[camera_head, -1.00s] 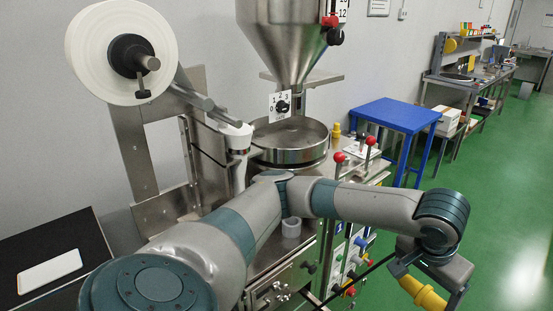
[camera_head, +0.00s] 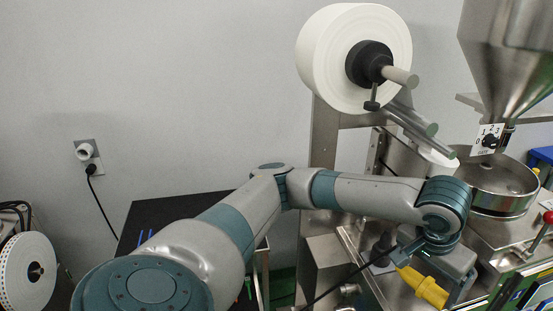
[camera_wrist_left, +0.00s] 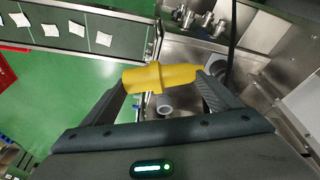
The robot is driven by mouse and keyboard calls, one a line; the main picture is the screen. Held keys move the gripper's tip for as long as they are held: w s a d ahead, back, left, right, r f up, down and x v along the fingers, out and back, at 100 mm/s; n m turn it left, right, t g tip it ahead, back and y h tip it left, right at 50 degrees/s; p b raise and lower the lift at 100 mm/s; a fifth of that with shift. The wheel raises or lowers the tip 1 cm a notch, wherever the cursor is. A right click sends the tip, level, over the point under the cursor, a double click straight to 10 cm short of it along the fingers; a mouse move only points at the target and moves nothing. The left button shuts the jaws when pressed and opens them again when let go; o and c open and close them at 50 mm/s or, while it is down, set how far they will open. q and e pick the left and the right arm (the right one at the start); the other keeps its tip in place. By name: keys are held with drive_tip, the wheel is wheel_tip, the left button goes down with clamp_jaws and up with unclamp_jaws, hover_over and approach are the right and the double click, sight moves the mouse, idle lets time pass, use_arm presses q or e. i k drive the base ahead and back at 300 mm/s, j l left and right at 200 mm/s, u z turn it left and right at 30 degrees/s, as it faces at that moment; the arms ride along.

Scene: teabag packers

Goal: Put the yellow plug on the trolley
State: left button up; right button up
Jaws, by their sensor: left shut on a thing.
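My left gripper (camera_head: 425,282) is shut on the yellow plug (camera_head: 428,290), low at the right of the head view. The left wrist view shows the plug (camera_wrist_left: 158,78) lying across between the two fingers (camera_wrist_left: 165,88), clear of the surfaces below. Its wider end points left and its narrower end lies at the right finger. I cannot make out a trolley for certain in these views. My right gripper is not in view.
A steel machine with a white roll (camera_head: 325,60) and a hopper (camera_head: 505,60) stands at the right. A black-topped table (camera_head: 165,217) is left of it, partly behind my arm. A white reel (camera_head: 27,275) is at far left. A wall socket (camera_head: 88,157) has a cord.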

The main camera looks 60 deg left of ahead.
sight(161, 213)
drive_tip(key=j+u, duration=0.25)
drive_tip(key=u, duration=0.2)
drive_tip(key=j+u, duration=0.3)
drive_tip(key=u, duration=0.15)
drive_tip(key=i+j+u, duration=0.1)
drive_tip(key=u, duration=0.3)
drive_tip(key=i+j, duration=0.05)
drive_tip(key=j, duration=0.05)
